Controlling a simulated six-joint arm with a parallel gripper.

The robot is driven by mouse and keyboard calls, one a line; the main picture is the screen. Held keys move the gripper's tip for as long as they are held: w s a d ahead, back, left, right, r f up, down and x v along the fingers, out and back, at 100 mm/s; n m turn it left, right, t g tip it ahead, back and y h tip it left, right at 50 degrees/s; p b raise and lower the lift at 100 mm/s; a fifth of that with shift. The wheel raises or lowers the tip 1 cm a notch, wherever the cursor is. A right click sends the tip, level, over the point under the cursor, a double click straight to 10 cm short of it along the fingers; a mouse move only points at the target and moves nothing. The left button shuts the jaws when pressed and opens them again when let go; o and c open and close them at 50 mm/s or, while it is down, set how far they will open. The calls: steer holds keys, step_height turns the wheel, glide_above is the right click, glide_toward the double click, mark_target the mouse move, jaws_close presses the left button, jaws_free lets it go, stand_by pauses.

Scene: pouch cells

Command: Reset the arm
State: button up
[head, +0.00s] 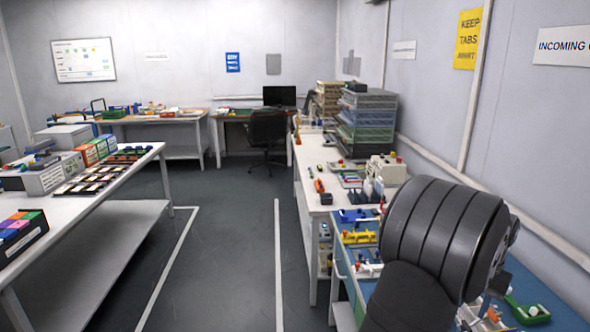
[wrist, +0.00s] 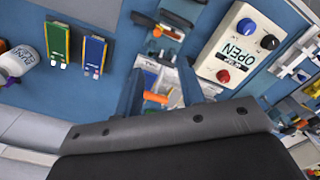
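My gripper (wrist: 160,68) shows in the wrist view as two blue-grey fingers standing apart above a blue bench mat (wrist: 60,90). It looks open. An orange piece (wrist: 156,97) and some clear and grey parts show between and beyond the fingers; none appears gripped. In the head view my dark arm fills the lower right, over the blue-topped bench (head: 545,295), and my gripper cannot be made out there.
A white box marked OPEN (wrist: 237,48) with red and blue knobs lies right of the fingers. Stacked trays (head: 368,120) stand on the white bench. The floor aisle (head: 235,250) is clear.

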step_height(320, 180, down, 13)
steer(key=shift+f, duration=0.1)
steer(key=shift+s, duration=0.35)
